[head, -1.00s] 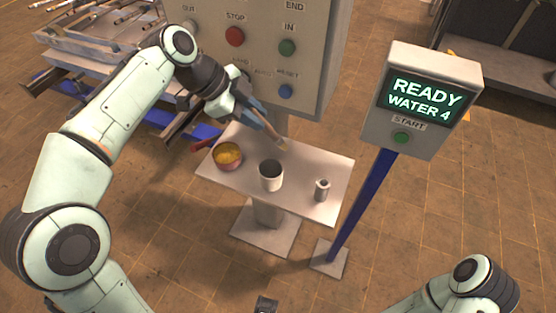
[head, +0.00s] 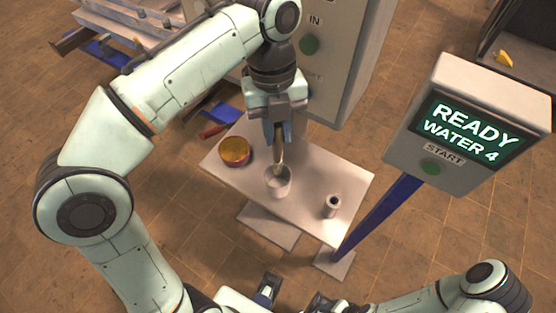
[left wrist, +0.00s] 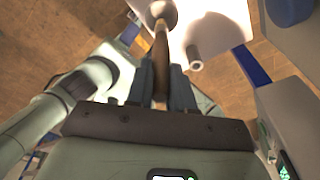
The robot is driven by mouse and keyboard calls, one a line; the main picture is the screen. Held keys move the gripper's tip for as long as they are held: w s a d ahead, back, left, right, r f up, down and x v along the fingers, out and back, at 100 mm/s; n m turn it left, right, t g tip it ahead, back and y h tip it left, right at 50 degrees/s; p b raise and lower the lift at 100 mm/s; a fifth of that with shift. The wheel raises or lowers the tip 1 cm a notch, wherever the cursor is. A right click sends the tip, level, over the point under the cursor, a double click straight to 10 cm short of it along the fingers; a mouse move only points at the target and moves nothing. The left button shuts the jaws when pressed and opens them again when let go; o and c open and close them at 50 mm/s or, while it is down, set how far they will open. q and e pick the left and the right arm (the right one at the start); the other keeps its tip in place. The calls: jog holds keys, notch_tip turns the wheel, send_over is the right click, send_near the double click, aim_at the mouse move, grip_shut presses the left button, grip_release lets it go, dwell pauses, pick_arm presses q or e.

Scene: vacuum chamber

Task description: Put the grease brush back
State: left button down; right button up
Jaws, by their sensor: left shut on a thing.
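My left gripper (head: 278,138) points down over the small table and is shut on the grease brush (head: 279,160). The brush's brown handle also shows between the fingers in the left wrist view (left wrist: 161,65). The brush hangs roughly upright, lower end at the mouth of the white cup (head: 279,187). I cannot tell how far inside the cup it is. The cup shows at the top of the left wrist view (left wrist: 163,10). A tin of yellow-orange grease (head: 236,152) stands left of the cup. A dark part at the bottom of the head view may be my right gripper; its jaws are unclear.
The table (head: 345,180) also bears a small metal cylinder (head: 332,207) right of the cup. A red-handled thing (head: 212,131) lies by the left edge. The control cabinet (head: 345,60) stands close behind, and a READY display post (head: 465,125) at the right.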

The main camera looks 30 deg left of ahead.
aim_at(277, 155)
pick_arm(q)
notch_tip(277, 155, down, 9)
jog(key=shift+r+b, duration=0.1)
jog(key=shift+b, duration=0.95)
jog(key=c, duration=1)
grip_release()
jog(key=shift+r, duration=0.1)
jog(key=r+p, duration=0.1)
jog(key=r, duration=0.3)
jog(key=w+a+r+p, duration=0.1)
jog(key=r, duration=0.3)
jog(key=r+p, duration=0.2)
jog(key=r, duration=0.1)
jog(key=shift+w+a+r, duration=0.15)
jog(key=shift+w+r, duration=0.05)
jog(key=shift+r, duration=0.2)
